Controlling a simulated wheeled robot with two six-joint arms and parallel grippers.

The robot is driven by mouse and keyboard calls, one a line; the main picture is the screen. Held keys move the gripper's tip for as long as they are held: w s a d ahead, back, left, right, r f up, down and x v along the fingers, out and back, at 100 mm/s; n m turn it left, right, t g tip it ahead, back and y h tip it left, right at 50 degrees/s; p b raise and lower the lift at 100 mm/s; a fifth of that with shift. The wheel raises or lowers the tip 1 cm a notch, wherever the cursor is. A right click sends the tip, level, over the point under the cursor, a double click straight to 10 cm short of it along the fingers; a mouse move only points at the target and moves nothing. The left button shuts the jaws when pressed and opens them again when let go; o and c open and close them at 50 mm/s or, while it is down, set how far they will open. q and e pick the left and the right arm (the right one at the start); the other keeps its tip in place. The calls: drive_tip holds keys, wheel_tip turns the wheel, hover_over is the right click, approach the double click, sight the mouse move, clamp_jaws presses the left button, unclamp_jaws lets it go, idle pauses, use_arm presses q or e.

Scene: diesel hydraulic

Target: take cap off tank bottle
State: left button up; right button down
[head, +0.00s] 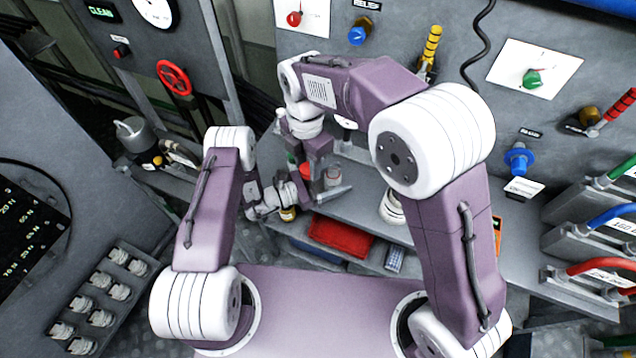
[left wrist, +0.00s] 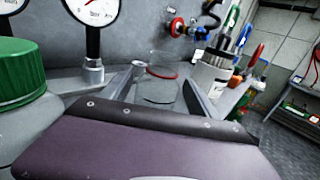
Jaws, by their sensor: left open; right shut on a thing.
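A bottle with a green ribbed cap (left wrist: 20,75) stands close at the left edge of the left wrist view. A clear jar with a red rim (left wrist: 162,85) shows between the fingers of my left gripper (left wrist: 165,90), which is open; I cannot tell whether they touch it. In the head view my left gripper (head: 305,196) is low over the bench. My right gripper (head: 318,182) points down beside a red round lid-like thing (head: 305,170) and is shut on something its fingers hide. A clear jar (head: 333,176) is just right of it. Which one is the tank bottle is unclear.
A red tray (head: 341,238) lies on the lower shelf in front. A wall panel with knobs and gauges rises behind the bench (head: 360,195). A pale round object (head: 392,208) stands to the right. A metal can (head: 137,135) stands at the left.

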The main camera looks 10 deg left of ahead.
sight(325, 182)
use_arm(q)
drive_tip(key=b+v, duration=0.1)
drive_tip(key=v, duration=0.8)
drive_tip(key=shift+b, duration=0.35)
use_arm(e)
drive_tip(key=shift+f, duration=0.95)
use_arm(q)
drive_tip(key=shift+s+a, duration=0.25)
use_arm(e)
drive_tip(key=shift+s+d, duration=0.1)
use_arm(q)
drive_tip(key=s+d+r+m+g+y, duration=0.1)
drive_tip(key=s+r+m+g+y, duration=0.1)
drive_tip(key=s+m+g, duration=0.45)
drive_tip(key=s+d+r+m+g+y, duration=0.2)
drive_tip(key=s+m+g+y, duration=0.1)
drive_tip(key=s+m+g, duration=0.3)
drive_tip(key=s+a+m+y, duration=0.5)
drive_tip(key=a+y, duration=0.1)
use_arm(e)
drive_tip(key=shift+d, duration=0.1)
use_arm(q)
drive_tip(key=w+a+r+m+t+y, duration=0.4)
drive_tip(key=a+m+t, duration=0.1)
drive_tip(key=a, duration=0.1)
drive_tip(key=shift+r+m+y, duration=0.25)
drive_tip(key=shift+m+y, duration=0.1)
drive_tip(key=shift+y, duration=0.05)
